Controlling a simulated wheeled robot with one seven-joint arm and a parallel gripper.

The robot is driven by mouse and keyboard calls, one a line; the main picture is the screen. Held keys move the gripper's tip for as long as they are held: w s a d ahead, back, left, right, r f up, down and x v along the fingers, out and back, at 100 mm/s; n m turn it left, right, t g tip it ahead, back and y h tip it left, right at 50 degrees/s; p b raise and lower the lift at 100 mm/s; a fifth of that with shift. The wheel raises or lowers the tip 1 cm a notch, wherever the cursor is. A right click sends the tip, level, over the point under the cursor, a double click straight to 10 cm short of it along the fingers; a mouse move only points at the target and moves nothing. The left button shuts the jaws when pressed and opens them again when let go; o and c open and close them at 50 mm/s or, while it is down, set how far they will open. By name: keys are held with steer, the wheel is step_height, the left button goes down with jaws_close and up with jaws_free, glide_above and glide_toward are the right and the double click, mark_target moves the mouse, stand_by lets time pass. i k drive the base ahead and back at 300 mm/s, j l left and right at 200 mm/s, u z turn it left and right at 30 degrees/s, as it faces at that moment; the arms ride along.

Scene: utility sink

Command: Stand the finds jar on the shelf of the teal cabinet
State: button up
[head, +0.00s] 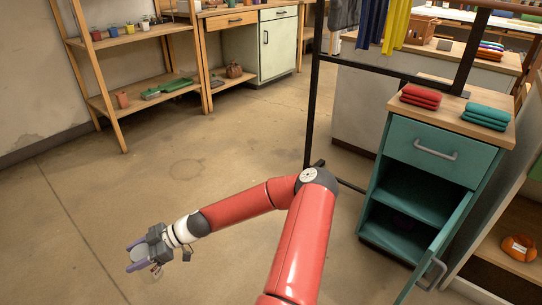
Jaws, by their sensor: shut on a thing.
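The teal cabinet (436,172) stands at the right. Its drawer is shut and its door (428,265) hangs open towards me at the lower right. Inside, a teal shelf (406,208) splits the space into an upper and a lower part; the upper part looks empty. My gripper (134,257) is at the lower left, far from the cabinet, over the floor. It is shut on what looks like a clear jar (151,276), the finds jar. The jar is faint and partly hidden by the fingers, so its contents and tilt cannot be told.
Folded red cloths (421,96) and teal cloths (486,116) lie on the cabinet top. A dark rack (312,95) with hanging cloths stands left of the cabinet. An orange item (519,247) sits in a right-hand unit. Wooden shelves (140,97) stand at the back left. The middle floor is clear.

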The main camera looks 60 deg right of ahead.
mark_target(395, 193)
steer(key=i+l+z, duration=0.2)
steer(key=i+z, duration=0.8)
steer(key=i, duration=0.15)
steer(key=z, duration=2.85)
